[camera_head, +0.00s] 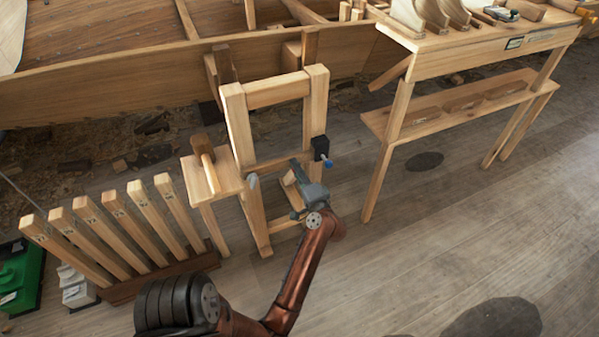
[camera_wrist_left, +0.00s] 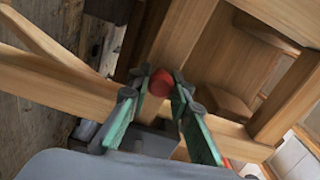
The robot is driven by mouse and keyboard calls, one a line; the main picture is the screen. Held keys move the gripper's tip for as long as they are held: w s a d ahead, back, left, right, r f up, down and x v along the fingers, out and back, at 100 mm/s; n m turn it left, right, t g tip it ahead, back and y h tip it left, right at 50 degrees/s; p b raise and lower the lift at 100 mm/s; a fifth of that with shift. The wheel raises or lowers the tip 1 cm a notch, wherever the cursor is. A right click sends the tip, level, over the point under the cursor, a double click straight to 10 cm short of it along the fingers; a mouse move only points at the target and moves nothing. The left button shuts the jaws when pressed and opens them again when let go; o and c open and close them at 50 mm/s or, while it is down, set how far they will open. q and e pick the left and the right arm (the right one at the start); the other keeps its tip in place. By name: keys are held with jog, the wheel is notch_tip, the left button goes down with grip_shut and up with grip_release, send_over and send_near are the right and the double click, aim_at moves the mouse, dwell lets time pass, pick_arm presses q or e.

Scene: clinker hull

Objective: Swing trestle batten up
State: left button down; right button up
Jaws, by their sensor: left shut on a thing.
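The wooden trestle (camera_head: 318,105) stands upright in the middle of the head view, with two posts and a top bar. A pale wooden piece, apparently the batten (camera_head: 291,190), sits low between the posts beside my left gripper (camera_head: 299,180). In the left wrist view, the green-padded fingers of my left gripper (camera_wrist_left: 162,85) are close together around a red round knob (camera_wrist_left: 160,82). A wooden bar (camera_wrist_left: 60,88) runs across behind the fingers; I cannot tell whether the knob is fixed to it. My right gripper is not in view.
A black clamp with a blue end (camera_head: 321,149) is on the trestle's right post. A small stand with a mallet (camera_head: 206,160) is at its left, near a rack of upright numbered battens (camera_head: 125,225). A workbench (camera_head: 480,50) stands right; open floor lies between.

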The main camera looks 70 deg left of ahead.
pick_arm(q)
jog(key=shift+r, duration=0.2)
jog(key=shift+s, duration=0.1)
jog(key=c, duration=1.7)
grip_release()
jog(key=shift+d, duration=0.1)
jog(key=shift+c, duration=0.2)
jog(key=d, duration=0.7)
jog(key=shift+w+d, duration=0.25)
jog(key=shift+w, duration=0.05)
